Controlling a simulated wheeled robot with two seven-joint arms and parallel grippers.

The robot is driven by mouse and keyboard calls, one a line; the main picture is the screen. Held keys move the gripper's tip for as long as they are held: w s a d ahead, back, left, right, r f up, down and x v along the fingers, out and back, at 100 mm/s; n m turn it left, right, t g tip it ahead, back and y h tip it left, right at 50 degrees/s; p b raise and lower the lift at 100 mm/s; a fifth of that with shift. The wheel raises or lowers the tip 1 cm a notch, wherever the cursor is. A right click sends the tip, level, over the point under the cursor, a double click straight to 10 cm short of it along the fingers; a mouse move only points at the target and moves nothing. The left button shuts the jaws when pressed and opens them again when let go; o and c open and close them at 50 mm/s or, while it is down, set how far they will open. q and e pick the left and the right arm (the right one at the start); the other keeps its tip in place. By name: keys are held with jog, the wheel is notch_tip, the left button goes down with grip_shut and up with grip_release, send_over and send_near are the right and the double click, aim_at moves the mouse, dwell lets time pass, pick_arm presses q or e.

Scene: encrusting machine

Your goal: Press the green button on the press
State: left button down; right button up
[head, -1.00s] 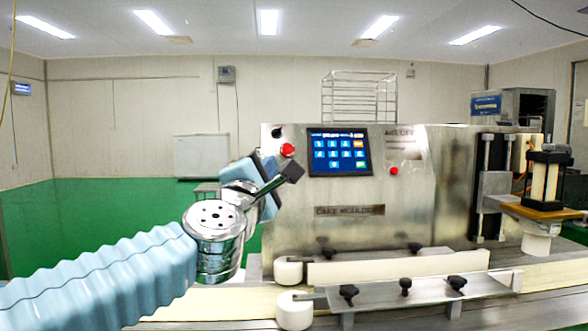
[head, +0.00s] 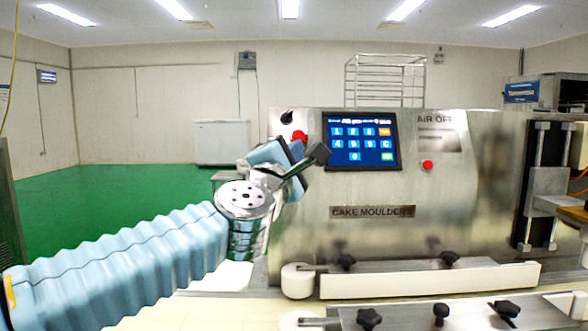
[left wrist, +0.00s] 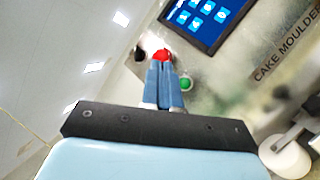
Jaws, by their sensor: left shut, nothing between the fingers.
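The press (head: 300,240) is the steel machine marked "CAKE MOULDERS". In the left wrist view its green button (left wrist: 185,83) sits just right of my left gripper's fingers. In the head view the green button is not visible; my left gripper and arm cover that part of the panel. A red button (left wrist: 164,54) lies just beyond the fingertips, and it also shows in the head view (head: 299,136). My left gripper (left wrist: 162,66) is shut and empty, its two blue fingers together, and in the head view it (head: 319,154) stands before the panel's left side. Contact cannot be told. My right gripper is not in view.
A touchscreen (head: 362,142) is right of the buttons, with another red button (head: 428,166) beyond it. A black knob (head: 287,117) is at the panel's upper left. A guide rail with black knobs (head: 430,281) runs low in front. The green floor at left is clear.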

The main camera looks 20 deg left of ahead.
pick_arm(q)
jog(key=w+a+f+b, duration=0.2)
jog(key=w+f, duration=0.1)
jog(key=w, duration=0.3)
jog(key=shift+w+f+b, duration=0.35)
jog(key=shift+w, duration=0.05)
jog(key=shift+w+f, duration=0.1)
jog(key=shift+w, duration=0.05)
dwell(1.7)
jog(key=shift+w+a+f, duration=0.1)
jog(key=shift+w, duration=0.15)
jog(key=shift+w+a+f+b, duration=0.1)
jog(key=shift+w+f+b, duration=0.1)
jog(key=shift+w+b, duration=0.1)
dwell(0.7)
dwell(0.3)
jog(key=shift+s+r, duration=0.35)
jog(key=shift+s, duration=0.3)
jog(key=shift+d+r, duration=0.1)
jog(key=shift+d, duration=0.1)
jog(key=shift+s+d+r+p, duration=0.2)
jog(key=shift+s+r+p, duration=0.15)
jog(key=shift+s, duration=0.35)
jog(key=shift+s+d+r+p, duration=0.2)
jog(key=shift+s+r+p, duration=0.15)
jog(key=shift+s, duration=0.4)
jog(key=shift+s+d+r+p, duration=0.2)
jog(key=shift+s+r+p, duration=0.15)
jog(key=shift+s, duration=0.35)
